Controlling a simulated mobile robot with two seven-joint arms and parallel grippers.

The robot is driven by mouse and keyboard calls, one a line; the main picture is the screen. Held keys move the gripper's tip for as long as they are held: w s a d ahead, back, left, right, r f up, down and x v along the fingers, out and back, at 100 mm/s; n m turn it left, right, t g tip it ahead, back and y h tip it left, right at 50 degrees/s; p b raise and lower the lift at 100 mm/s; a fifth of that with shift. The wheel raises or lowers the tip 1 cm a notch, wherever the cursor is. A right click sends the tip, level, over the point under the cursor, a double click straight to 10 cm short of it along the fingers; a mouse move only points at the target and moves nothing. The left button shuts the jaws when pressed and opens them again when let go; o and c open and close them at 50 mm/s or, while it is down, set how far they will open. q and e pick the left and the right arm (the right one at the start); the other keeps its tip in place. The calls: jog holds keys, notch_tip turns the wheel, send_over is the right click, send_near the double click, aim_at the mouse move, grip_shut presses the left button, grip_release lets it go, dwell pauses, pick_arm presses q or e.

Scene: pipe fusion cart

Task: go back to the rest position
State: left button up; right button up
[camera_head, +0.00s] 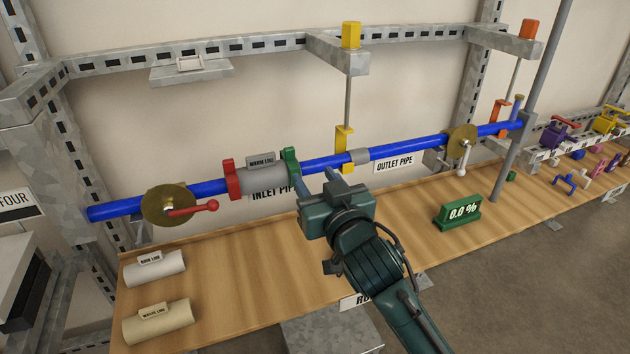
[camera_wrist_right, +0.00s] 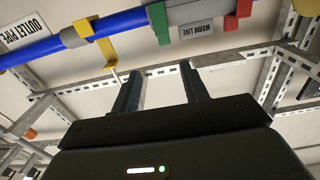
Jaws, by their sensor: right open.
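My right gripper (camera_head: 316,177) is in front of the blue pipe (camera_head: 325,163), just right of the green clamp (camera_head: 291,163). Its two fingers are apart with nothing between them; they also show spread in the right wrist view (camera_wrist_right: 161,80). In that view the pipe (camera_wrist_right: 125,22), the green clamp (camera_wrist_right: 158,22) and the red clamp (camera_wrist_right: 238,20) lie beyond the fingertips. In the head view a grey labelled sleeve (camera_head: 263,180) sits on the pipe line between the red clamp (camera_head: 231,180) and the green clamp. My left gripper is not in view.
A wooden bench (camera_head: 225,260) runs below the pipe, with a white sleeve (camera_head: 155,270) and a cream sleeve (camera_head: 158,322) at left. A green 0.0 % display (camera_head: 458,212) stands right of my arm. Coloured valves crowd the far right.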

jog(key=s+d+f+g+h, duration=0.1)
jog(key=s+d+f+g, duration=0.15)
jog(key=s+f, duration=0.45)
jog(key=s+d+f+g, duration=0.1)
jog(key=s+d+f, duration=0.15)
jog(key=f, duration=0.95)
jog(key=s+d+f+g, duration=0.1)
jog(key=s+d+f, duration=0.2)
jog(key=s+f, duration=0.2)
jog(key=s+d+f+g+h, duration=0.1)
jog(key=s+d+f, duration=0.3)
jog(key=s, duration=0.6)
notch_tip(320, 180, down, 2)
jog(key=shift+f+m+g+h, duration=0.15)
jog(key=shift+m+g+h, duration=0.15)
jog(key=shift+m+g, duration=0.15)
dwell(1.4)
